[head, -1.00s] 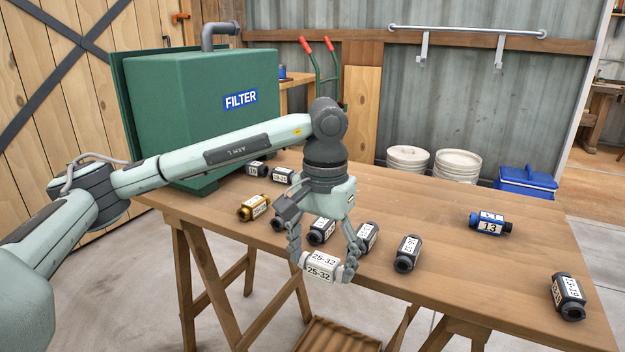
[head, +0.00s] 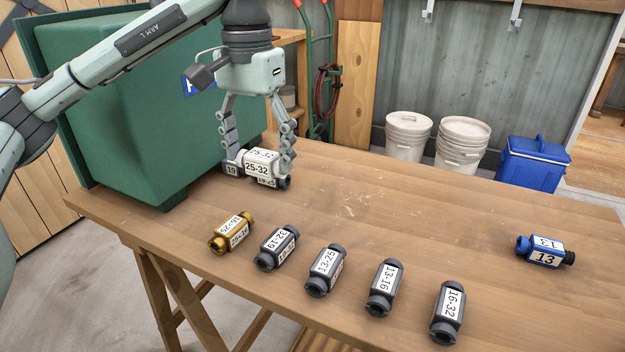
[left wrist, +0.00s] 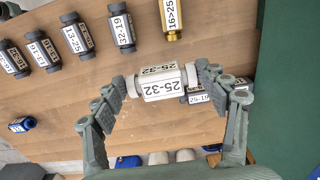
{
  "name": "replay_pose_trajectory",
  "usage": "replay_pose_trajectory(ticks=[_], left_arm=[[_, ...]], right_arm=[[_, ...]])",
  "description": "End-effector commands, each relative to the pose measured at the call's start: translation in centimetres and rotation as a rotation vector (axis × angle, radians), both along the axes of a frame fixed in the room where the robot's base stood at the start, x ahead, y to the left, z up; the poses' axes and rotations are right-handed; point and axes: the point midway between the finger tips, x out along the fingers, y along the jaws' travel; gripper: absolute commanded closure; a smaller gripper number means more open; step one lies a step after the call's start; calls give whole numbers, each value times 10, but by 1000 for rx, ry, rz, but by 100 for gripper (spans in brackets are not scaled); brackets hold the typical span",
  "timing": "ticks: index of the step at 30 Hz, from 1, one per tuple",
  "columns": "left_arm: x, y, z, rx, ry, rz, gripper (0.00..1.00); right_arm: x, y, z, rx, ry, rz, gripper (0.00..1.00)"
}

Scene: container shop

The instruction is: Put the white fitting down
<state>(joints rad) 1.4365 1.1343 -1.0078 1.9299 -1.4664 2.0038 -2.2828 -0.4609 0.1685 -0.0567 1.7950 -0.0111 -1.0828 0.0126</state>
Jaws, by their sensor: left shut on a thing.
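My left gripper (head: 256,160) is shut on the white fitting (head: 263,162), labelled 25-32, one finger at each end. It is beside the green filter box's near right corner. In the left wrist view the white fitting (left wrist: 163,83) lies level between the fingertips (left wrist: 162,82). Dark fittings show partly behind and below it in the head view, one at its left (head: 231,169) and one at its lower right (head: 283,183). A dark fitting marked 25-19 (left wrist: 197,98) is partly hidden by the right finger in the wrist view. Any gap to the table is unclear. My right gripper is not in view.
On the wooden table (head: 400,215), a brass fitting (head: 231,232) and several dark fittings (head: 326,270) form a row along the front. A blue fitting (head: 543,250) lies at the right. The green filter box (head: 120,110) stands at the back left. The table's middle is bare.

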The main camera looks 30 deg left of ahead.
Motion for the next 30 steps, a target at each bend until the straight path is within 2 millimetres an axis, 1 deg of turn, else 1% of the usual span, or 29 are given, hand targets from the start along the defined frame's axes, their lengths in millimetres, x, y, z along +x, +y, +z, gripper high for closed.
replay_pose_trajectory(ticks=[2, 4, 7, 16, 18, 21, 26, 30], left_arm=[[-1, 2, 3, -2, -1, 0, 56], [1, 1, 2, -3, 0, -1, 56], [12, -4, -6, -4, 2, -4, 56], [74, -29, -46, -5, 3, -2, 56], [86, -34, -54, -5, 4, -3, 56], [99, -38, -61, -4, 2, -2, 56], [107, -40, -67, -2, 0, 0, 56], [106, -39, -82, -1, 3, 0, 56]], right_arm=[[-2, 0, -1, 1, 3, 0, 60], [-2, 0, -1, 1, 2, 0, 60], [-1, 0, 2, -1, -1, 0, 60], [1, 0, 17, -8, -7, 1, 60], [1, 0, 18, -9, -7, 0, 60], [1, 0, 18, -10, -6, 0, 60], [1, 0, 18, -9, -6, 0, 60], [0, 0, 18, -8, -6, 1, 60]])
